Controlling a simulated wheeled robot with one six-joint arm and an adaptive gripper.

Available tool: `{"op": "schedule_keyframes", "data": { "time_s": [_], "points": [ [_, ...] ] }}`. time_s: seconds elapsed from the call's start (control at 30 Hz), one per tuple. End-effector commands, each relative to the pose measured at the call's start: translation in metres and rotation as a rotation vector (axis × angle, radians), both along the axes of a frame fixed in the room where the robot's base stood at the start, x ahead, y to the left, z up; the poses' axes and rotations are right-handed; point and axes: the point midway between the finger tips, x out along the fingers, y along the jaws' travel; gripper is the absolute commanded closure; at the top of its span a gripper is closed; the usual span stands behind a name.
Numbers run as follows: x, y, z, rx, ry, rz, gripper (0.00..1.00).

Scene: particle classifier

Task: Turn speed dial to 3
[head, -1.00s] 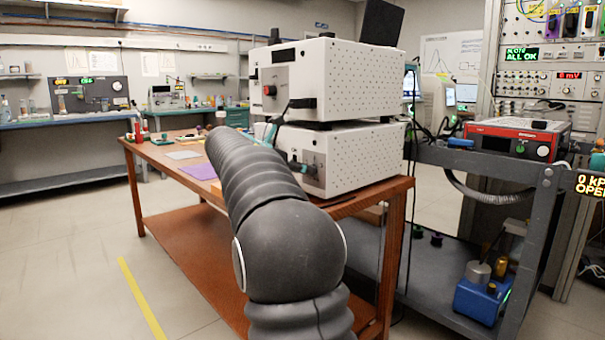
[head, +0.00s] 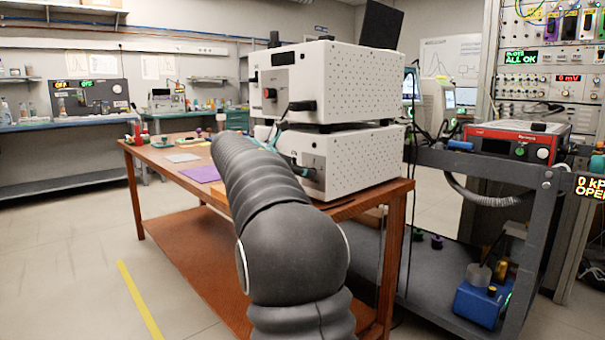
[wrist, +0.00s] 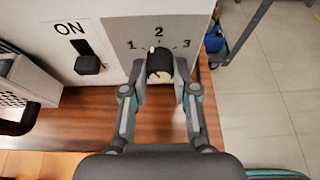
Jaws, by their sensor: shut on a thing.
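The speed dial (wrist: 160,64) is a dark round knob on a grey panel marked 1, 2 and 3, in the wrist view. Its white mark sits at the top, a little left of the 2. My gripper (wrist: 160,70) has one finger on each side of the dial and is shut on it. In the head view my arm hides the dial and most of the gripper. The white lower box (head: 360,165) carries the panel, under a second white box (head: 360,85).
A black switch (wrist: 88,64) under the word ON is left of the dial. The wooden table (head: 165,155) lies below, with a purple mat (head: 200,174) on it. A grey cart (head: 490,170) stands at the right. The floor at the left is clear.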

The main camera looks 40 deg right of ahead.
Motion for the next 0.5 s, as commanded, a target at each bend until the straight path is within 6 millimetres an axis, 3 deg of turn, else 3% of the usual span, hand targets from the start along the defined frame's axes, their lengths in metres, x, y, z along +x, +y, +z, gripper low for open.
{"op": "schedule_keyframes", "data": {
  "time_s": [0.5],
  "points": [
    [-0.0036, -0.0014, -0.0021, 0.025, -0.313, -0.003, 1.0]
  ]
}}
